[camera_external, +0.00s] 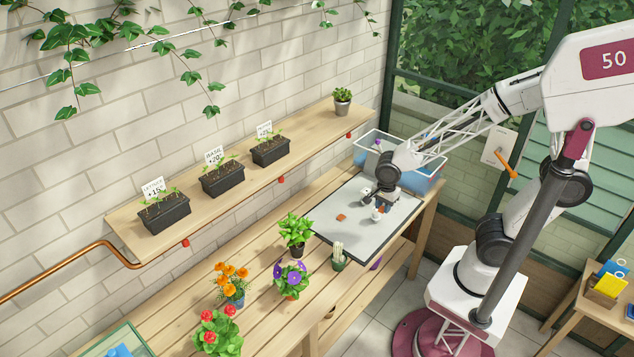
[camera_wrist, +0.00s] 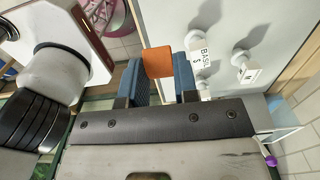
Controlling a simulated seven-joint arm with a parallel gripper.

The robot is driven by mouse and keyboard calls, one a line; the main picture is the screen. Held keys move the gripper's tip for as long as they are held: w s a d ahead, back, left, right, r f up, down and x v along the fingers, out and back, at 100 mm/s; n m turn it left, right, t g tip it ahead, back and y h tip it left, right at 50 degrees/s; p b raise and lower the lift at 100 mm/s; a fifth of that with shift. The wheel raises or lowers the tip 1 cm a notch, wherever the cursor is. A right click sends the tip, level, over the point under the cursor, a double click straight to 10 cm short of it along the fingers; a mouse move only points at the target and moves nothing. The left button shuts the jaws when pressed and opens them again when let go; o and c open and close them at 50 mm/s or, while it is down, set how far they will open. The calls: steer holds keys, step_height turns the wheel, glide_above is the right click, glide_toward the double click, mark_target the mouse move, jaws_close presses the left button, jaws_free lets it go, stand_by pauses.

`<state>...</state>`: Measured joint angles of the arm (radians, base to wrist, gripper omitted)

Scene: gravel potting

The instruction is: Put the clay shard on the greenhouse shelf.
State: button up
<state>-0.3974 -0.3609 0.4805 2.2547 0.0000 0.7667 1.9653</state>
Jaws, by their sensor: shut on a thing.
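My gripper (camera_wrist: 160,80) is shut on a flat, orange-brown clay shard (camera_wrist: 157,61), held between its two blue fingertips in the wrist view. In the external view my gripper (camera_external: 380,207) is low over the grey tray (camera_external: 330,240), and a small orange spot shows at its fingers. Whether the shard touches the tray is hard to tell. Another small orange-brown piece (camera_external: 341,217) lies on the tray to the left. The greenhouse shelf (camera_external: 325,125) is the long wooden board along the brick wall.
White labelled pieces, one reading BASIL (camera_wrist: 201,58), stand on the tray beside the fingers. The shelf holds several seedling boxes (camera_external: 222,180) and a small potted plant (camera_external: 342,100), with bare board between. A clear bin (camera_external: 425,185) stands behind my gripper; a cactus (camera_external: 338,258) stands near the tray.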

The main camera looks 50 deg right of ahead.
steer(key=w+d+r, duration=0.1)
steer(key=w+r, duration=0.3)
steer(key=r, duration=0.5)
steer(key=w+d+r, duration=0.2)
steer(key=w+r, duration=0.3)
steer(key=r, duration=0.5)
steer(key=w+d+r, duration=0.2)
steer(key=w+r, duration=0.3)
steer(key=r, duration=0.5)
steer(key=shift+d+r, duration=0.15)
glide_above(328, 128)
steer(key=shift+w+f, duration=0.15)
steer(key=shift+f, duration=0.6)
steer(key=shift+f, duration=1.75)
steer(key=shift+f, duration=0.1)
steer(key=o, duration=0.9)
